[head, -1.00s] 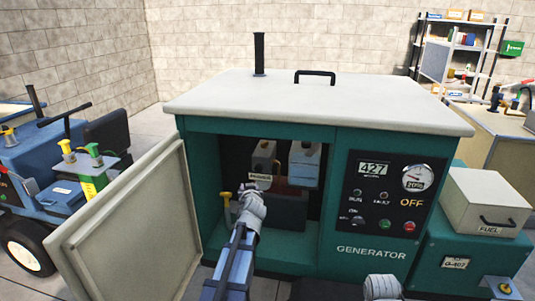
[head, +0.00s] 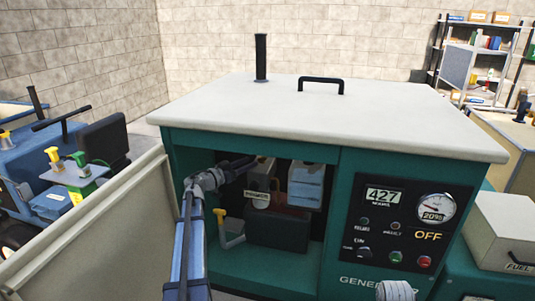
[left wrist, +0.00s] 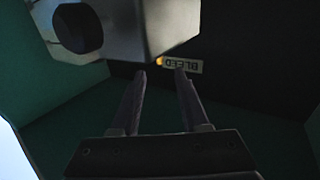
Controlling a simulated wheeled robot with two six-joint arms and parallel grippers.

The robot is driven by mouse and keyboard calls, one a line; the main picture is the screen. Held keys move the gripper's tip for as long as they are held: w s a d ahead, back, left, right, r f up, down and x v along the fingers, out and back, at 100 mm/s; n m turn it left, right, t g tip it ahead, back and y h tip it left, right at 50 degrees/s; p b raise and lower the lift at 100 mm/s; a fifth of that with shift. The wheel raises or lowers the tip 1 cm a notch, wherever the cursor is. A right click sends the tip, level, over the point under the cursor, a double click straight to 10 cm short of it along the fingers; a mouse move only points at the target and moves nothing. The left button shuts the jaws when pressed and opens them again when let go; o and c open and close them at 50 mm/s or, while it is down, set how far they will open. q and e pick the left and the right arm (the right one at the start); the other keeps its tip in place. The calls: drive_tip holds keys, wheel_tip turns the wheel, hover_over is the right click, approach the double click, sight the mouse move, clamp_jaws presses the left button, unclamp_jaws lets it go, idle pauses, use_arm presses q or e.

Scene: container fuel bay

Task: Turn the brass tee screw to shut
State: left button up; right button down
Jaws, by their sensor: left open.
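My left gripper (head: 250,162) reaches into the open generator cabinet (head: 262,133), high in the opening, in front of a grey block-like part. In the left wrist view, its two dark fingers (left wrist: 160,76) are apart with nothing between them. A small brass-coloured bit (left wrist: 159,62), probably the brass tee screw, shows just beyond and between the fingertips. It is mostly hidden by a grey block (left wrist: 140,25) with a dark round end. Its tee shape and turn cannot be made out. A BLEED label (left wrist: 187,65) is right beside it.
The cabinet door (head: 85,225) stands open at the left. The control panel (head: 405,228) reads OFF. The cabinet floor in front is clear.

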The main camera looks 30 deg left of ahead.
sight(263, 159)
use_arm(q)
drive_tip(key=shift+w, duration=0.2)
drive_tip(key=x, duration=0.7)
drive_tip(key=shift+w+d, duration=0.15)
drive_tip(key=shift+w, duration=0.1)
drive_tip(key=shift+c, duration=0.2)
clamp_jaws()
